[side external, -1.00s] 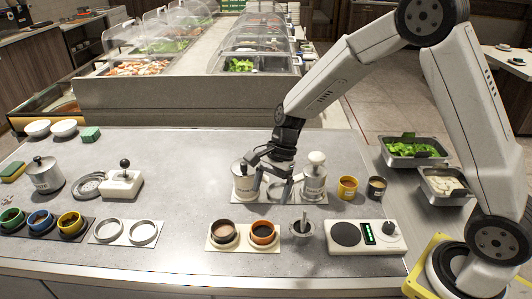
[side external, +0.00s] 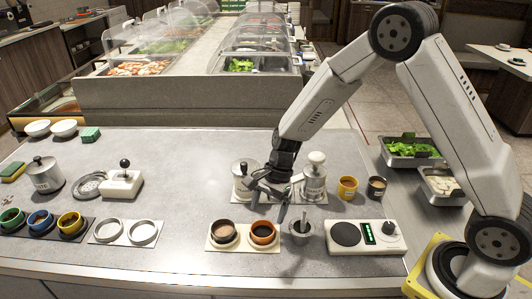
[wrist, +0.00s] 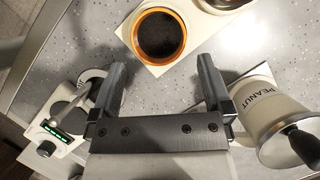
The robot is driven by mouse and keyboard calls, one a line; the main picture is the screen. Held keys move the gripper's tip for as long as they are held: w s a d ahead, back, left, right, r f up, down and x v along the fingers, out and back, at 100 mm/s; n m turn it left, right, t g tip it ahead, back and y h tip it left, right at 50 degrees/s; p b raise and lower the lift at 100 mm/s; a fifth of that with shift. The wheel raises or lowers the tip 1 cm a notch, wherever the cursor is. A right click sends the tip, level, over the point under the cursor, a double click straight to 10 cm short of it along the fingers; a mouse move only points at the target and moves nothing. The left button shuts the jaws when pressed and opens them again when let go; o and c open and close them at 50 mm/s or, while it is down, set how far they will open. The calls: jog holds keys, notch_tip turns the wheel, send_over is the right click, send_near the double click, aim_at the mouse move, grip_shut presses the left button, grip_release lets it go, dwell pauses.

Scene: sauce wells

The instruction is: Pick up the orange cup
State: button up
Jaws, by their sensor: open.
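The orange cup (side external: 263,232) stands upright in the right-hand place of a cream two-place holder (side external: 215,243), with dark sauce inside. In the wrist view the orange cup (wrist: 159,36) shows from above as an orange rim around dark contents, ahead of the fingertips and between their lines. My gripper (side external: 268,212) is open and empty, just above and behind the orange cup. In the wrist view its two fingers (wrist: 162,76) are spread wide, and neither touches the cup.
A small metal bowl with a utensil (side external: 300,231) is close on the right, beside a scale (side external: 347,234). Metal dispensers (side external: 314,180) stand behind my gripper. The counter between the left ring holder (side external: 110,236) and the cream holder is clear.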

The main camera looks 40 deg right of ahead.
aim_at(264, 236)
jog(key=shift+x, duration=2.55)
jog(key=shift+s, duration=0.1)
jog(key=c, duration=1)
jog(key=shift+r, duration=0.15)
jog(key=shift+r, duration=0.8)
jog(key=s+d+r, duration=0.2)
jog(key=s+r, duration=0.9)
jog(key=s, duration=0.2)
jog(key=shift+s+d, duration=0.3)
jog(key=shift+s, duration=0.05)
